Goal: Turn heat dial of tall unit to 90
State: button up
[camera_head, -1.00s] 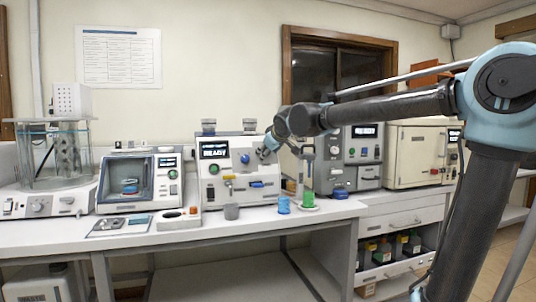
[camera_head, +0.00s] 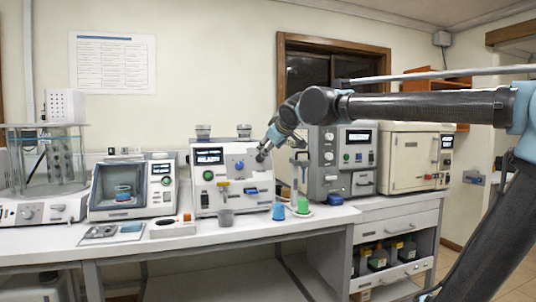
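A white unit (camera_head: 219,178) with a lit display stands mid-bench. A blue dial (camera_head: 239,165) is on its front. A taller grey unit (camera_head: 324,170) to its right has a display and several knobs. At far left a tall glass bath (camera_head: 19,166) stands on a white base with a round dial (camera_head: 28,214). I cannot tell which dial is the heat dial; no scale is legible. My gripper (camera_head: 261,154) is small in view, just right of the blue dial near the white unit's right side. Contact and finger opening cannot be made out.
A cream cabinet (camera_head: 413,160) is at right. My arm crosses the right side.

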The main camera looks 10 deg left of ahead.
jog(key=shift+v, duration=0.9)
jog(key=s+d+f+m+g+h, duration=0.1)
jog(key=d+f+m+h, duration=0.2)
jog(key=d+f, duration=0.85)
jog(key=s+d+f+m+g+h, duration=0.1)
jog(key=s+d+f+m+h, duration=0.15)
jog(key=d+f, duration=0.85)
jog(key=s+d+f+m+g+h, duration=0.1)
jog(key=s+d+f+m+g, duration=0.5)
jog(key=s+d+f, duration=1.1)
notch_tip(320, 180, down, 4)
jog(key=shift+s+r+m, duration=0.1)
jog(key=shift+s+m, duration=0.35)
jog(key=shift+s, duration=0.8)
